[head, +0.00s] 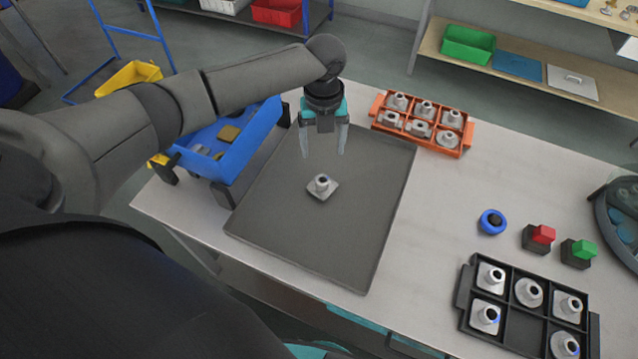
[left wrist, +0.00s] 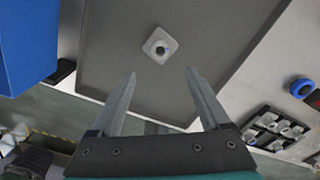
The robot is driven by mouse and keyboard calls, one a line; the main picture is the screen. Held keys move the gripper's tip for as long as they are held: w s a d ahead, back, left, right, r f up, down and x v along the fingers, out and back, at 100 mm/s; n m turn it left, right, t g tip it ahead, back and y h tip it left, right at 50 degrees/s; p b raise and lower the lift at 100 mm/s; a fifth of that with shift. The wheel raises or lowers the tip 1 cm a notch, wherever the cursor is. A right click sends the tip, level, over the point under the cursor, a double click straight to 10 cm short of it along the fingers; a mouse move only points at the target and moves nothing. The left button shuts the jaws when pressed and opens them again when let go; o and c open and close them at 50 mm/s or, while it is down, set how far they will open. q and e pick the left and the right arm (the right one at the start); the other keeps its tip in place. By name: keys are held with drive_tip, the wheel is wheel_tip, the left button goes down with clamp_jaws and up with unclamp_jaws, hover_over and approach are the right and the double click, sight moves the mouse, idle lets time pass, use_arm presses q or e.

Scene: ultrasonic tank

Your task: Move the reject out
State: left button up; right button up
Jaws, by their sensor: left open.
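A single metal part with a square flange and a round hub (head: 322,186) sits on the dark grey tray (head: 285,246) on the table. It also shows in the left wrist view (left wrist: 160,45), beyond the fingertips. My left gripper (head: 323,153) is open and empty above the tray, a little behind the part in the head view. The black rack (head: 523,329) at the front right holds several similar metal parts and has an empty compartment at its front middle. The orange rack (head: 466,145) at the back holds several more parts. My right gripper is not in view.
A blue bin (head: 233,153) with pieces in it stands left of the tray. A blue ring (head: 492,221), a red button (head: 543,234) and a green button (head: 585,250) are on the right. A round basin (head: 622,222) is at the right edge. Table between tray and buttons is clear.

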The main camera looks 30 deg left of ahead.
use_arm(q)
wheel_tip(320, 180, up, 15)
drive_tip(key=shift+b, duration=0.4)
idle(0.4)
